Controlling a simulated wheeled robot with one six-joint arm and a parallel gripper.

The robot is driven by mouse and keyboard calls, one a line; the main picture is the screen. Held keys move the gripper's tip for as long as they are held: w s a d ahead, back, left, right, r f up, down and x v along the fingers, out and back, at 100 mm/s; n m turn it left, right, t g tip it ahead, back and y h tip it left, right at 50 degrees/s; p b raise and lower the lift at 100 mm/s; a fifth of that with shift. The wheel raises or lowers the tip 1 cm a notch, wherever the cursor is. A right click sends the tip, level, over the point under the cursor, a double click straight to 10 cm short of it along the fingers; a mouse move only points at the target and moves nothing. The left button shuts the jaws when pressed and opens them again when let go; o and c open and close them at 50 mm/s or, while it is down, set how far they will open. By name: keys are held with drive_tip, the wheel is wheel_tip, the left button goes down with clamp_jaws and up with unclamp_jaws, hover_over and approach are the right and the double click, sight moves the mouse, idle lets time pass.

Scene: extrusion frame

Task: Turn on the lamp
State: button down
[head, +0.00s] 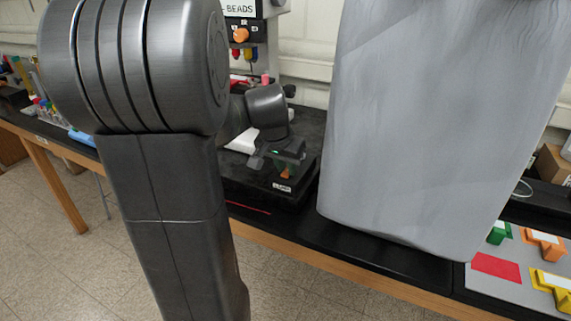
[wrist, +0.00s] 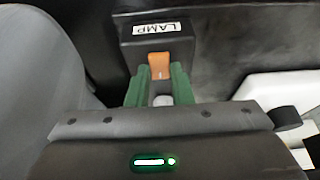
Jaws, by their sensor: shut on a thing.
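My gripper (wrist: 160,80) has green fingers, one on each side of an orange switch lever (wrist: 159,63), and is shut on it. The lever stands on a black box with a white LAMP label (wrist: 157,28). In the head view my gripper (head: 283,158) is at the front of a dark box on the bench, with the orange lever (head: 286,174) just below it and the small label (head: 282,187) under that. The lamp itself cannot be made out, so I cannot tell whether it is lit.
A large grey surface (head: 430,120) hides much of the right side. A board with coloured blocks (head: 495,288) lies at the lower right. A BEADS dispenser (head: 240,30) stands behind. Cluttered items (head: 45,110) lie on the left bench. The floor (head: 70,240) is clear.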

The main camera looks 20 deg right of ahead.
sight(284, 176)
drive_tip(key=p, duration=0.1)
drive_tip(key=y+p, duration=0.1)
drive_tip(key=p, duration=0.1)
drive_tip(key=shift+w+d+r+g, duration=0.15)
drive_tip(key=shift+d+r+g, duration=0.05)
drive_tip(key=shift+r+g, duration=0.2)
drive_tip(key=p, duration=0.1)
drive_tip(key=y+p, duration=0.1)
drive_tip(key=shift+w+d+f+g+p, duration=0.1)
drive_tip(key=shift+f+g+p, duration=0.2)
drive_tip(key=shift+g, duration=0.1)
drive_tip(key=c, duration=1.3)
unclamp_jaws()
drive_tip(key=r, duration=0.4)
drive_tip(key=a+r, duration=0.1)
drive_tip(key=r, duration=0.4)
drive_tip(key=s+r+b, duration=0.1)
drive_tip(key=r, duration=0.3)
drive_tip(key=shift+s+a+r, duration=0.1)
drive_tip(key=shift+a+r, duration=0.1)
drive_tip(key=shift+r, duration=0.1)
